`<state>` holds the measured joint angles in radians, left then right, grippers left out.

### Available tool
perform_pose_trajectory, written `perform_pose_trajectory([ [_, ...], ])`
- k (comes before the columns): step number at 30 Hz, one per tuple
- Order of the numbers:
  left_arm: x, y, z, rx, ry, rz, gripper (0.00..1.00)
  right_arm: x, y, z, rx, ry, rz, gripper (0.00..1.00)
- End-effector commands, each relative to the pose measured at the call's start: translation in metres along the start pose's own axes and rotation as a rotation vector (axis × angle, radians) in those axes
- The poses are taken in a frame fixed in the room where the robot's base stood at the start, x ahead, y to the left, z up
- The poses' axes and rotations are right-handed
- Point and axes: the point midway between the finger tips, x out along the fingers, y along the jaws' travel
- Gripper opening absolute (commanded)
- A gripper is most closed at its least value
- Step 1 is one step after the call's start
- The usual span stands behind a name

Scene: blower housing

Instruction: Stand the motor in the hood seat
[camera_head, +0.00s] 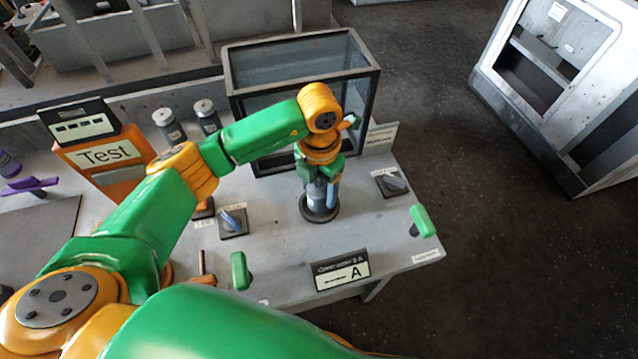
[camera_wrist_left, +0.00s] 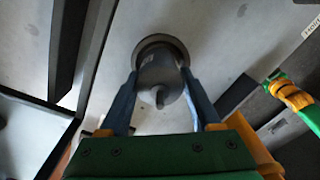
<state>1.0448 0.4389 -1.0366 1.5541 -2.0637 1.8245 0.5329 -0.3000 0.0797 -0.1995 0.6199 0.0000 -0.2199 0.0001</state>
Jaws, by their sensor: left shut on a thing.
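My left gripper (camera_head: 320,190) points down over the table and is shut on the motor. The motor (camera_wrist_left: 160,78) is a grey cylinder with a rounded end and a small curved tip, held between two blue fingers in the left wrist view. Below it is the hood seat (camera_head: 319,213), a dark round ring on the table, which also shows in the left wrist view (camera_wrist_left: 178,44). The motor looks upright and lined up with the ring. I cannot tell whether it touches the seat, since the fingers and motor hide the contact.
A glass-walled box (camera_head: 300,70) stands close behind my left gripper. Dark pads with blue pieces (camera_head: 233,222) (camera_head: 392,184), green handles (camera_head: 240,270) (camera_head: 423,221) and an A sign (camera_head: 341,271) sit around the seat. An orange Test box (camera_head: 110,160) and grey cylinders (camera_head: 168,124) are at left.

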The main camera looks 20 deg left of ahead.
Motion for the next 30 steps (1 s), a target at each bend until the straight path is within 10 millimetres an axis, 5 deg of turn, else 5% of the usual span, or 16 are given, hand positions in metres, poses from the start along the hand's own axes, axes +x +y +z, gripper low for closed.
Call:
perform_pose_trajectory([
  [8,0.004,0.000,0.000,0.000,-0.001,0.000,0.00,0.005,-0.001,0.000,0.000,0.000,-0.001,0.79],
  [9,0.004,0.000,0.000,0.000,-0.001,0.000,0.69,0.005,-0.001,0.000,0.000,0.001,-0.001,0.79],
  [12,0.003,0.000,0.000,0.000,0.000,0.000,0.94,0.004,-0.001,0.000,0.000,0.001,-0.001,0.79],
  [23,-0.004,0.000,0.000,0.000,-0.002,0.000,0.94,0.001,-0.001,0.000,0.000,0.000,-0.001,0.79],
  [30,-0.058,0.000,0.001,0.001,-0.007,0.002,0.94,0.012,-0.001,0.001,0.000,0.000,-0.001,0.79],
])
